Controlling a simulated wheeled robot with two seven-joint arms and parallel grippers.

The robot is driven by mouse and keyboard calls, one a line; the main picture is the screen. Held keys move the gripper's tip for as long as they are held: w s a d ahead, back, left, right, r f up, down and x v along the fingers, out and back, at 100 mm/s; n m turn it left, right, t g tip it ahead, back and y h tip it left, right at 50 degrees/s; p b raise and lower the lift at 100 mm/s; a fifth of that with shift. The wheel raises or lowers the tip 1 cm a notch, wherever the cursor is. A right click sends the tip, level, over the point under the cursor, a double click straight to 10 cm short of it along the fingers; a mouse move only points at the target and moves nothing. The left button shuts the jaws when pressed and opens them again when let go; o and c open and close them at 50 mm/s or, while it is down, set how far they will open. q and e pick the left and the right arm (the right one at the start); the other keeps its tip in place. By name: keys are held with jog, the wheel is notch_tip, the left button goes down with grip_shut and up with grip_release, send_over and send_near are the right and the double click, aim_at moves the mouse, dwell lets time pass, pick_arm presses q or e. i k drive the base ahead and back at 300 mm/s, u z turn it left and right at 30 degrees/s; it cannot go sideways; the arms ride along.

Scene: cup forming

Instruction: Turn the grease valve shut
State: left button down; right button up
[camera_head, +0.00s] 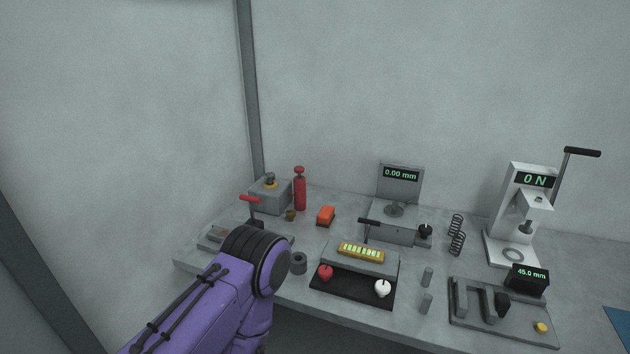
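A red-handled lever (250,199) stands on a thin post at the left of the bench. I cannot tell for sure whether it is the grease valve. Behind it is a grey box (269,195) with a small yellow and dark fitting (270,182) on top, which may also be the valve. My purple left arm comes in from the lower left, and its black joint covers the bench just in front of the red lever. My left gripper is not visible. My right arm and gripper are not in view.
A red bottle (300,190) and an orange block (325,215) stand near the box. A 0.00 mm gauge (401,180), black tray (350,289), springs (457,236), white press (509,225) and grey fixture (476,317) fill the bench's middle and right.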

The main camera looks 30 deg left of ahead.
aim_at(290, 215)
jog(key=k, duration=1.3)
jog(key=u, duration=0.7)
jog(key=i, duration=1.5)
jog(key=z, duration=0.4)
